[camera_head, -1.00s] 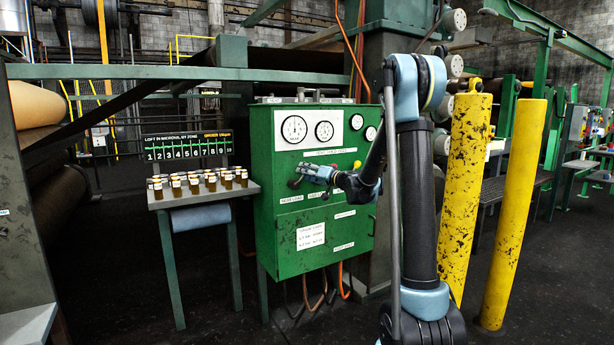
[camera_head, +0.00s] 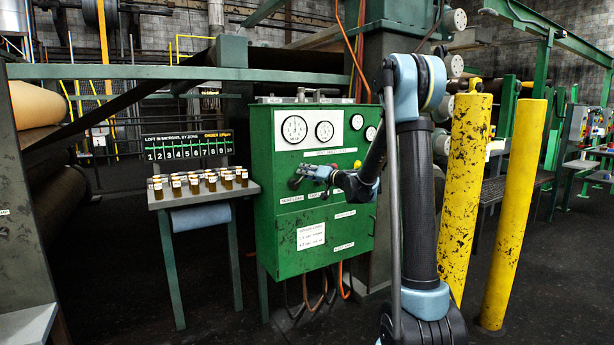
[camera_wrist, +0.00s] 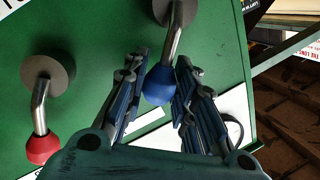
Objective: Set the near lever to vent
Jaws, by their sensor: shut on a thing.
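My gripper (camera_wrist: 161,70) has its two fingers on either side of the blue knob (camera_wrist: 158,86) of a metal lever (camera_wrist: 174,40) and is shut on it. The lever comes out of a grey round boss on a green panel. A second lever with a red knob (camera_wrist: 43,148) stands apart to the left in the wrist view and hangs down from its own boss. In the head view my gripper (camera_head: 304,173) is at the front of the green cabinet (camera_head: 285,245), below the gauges. It largely hides the levers there, and the small labels are hard to read.
A table (camera_head: 178,200) with several small jars stands left of the cabinet. Two yellow posts (camera_head: 466,180) stand to the right, beside my arm. Gauges (camera_head: 294,129) sit on the cabinet's upper front. Hoses (camera_head: 318,292) hang below it. The floor in front is clear.

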